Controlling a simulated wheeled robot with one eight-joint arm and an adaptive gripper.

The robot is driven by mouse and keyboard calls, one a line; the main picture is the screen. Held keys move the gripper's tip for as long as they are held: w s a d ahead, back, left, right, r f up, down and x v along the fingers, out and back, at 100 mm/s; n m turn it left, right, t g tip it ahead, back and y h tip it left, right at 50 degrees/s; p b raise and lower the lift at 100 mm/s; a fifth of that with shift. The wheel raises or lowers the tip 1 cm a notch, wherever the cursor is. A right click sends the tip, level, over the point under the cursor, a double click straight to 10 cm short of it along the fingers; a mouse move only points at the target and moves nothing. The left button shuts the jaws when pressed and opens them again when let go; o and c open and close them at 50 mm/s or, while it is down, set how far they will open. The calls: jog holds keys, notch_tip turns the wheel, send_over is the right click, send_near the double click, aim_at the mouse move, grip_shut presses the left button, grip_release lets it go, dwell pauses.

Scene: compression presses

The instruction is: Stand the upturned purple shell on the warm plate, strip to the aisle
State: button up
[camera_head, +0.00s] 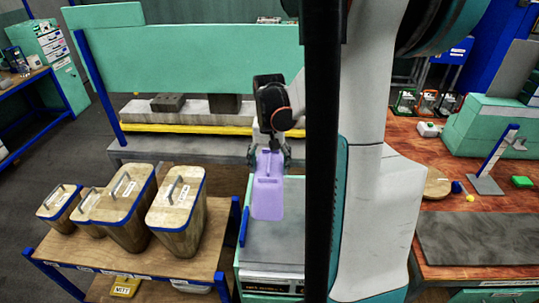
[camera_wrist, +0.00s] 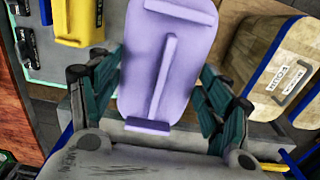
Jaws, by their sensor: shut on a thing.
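The purple shell (camera_head: 267,198) hangs below my gripper (camera_head: 268,154), in front of the press. My gripper is shut on its upper part. In the wrist view the shell (camera_wrist: 168,60) lies between my gripper's two finger sides (camera_wrist: 160,88). A long raised ridge runs along the face seen there, and a darker purple strip (camera_wrist: 148,126) crosses its end nearest the wrist. A grey flat top (camera_head: 278,240) on a low cabinet with a front panel lies below the shell and looks like the warm plate. I cannot tell whether the shell touches it. My arm and a dark post hide its right side.
Several wooden lidded bins (camera_head: 128,205) stand on a blue-edged bench at left. A press bed with a yellow edge (camera_head: 185,128) lies behind. On the right, a wooden bench holds a dark slab (camera_head: 480,238) and small parts. A blue bar (camera_head: 244,227) stands beside the cabinet top.

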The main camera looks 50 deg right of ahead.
jog(key=r+p, duration=0.1)
jog(key=p, duration=0.3)
jog(key=shift+p, duration=0.4)
jog(key=p, duration=0.3)
jog(key=shift+s+a+f, duration=0.2)
jog(key=shift+s, duration=0.1)
jog(key=shift+r, duration=0.1)
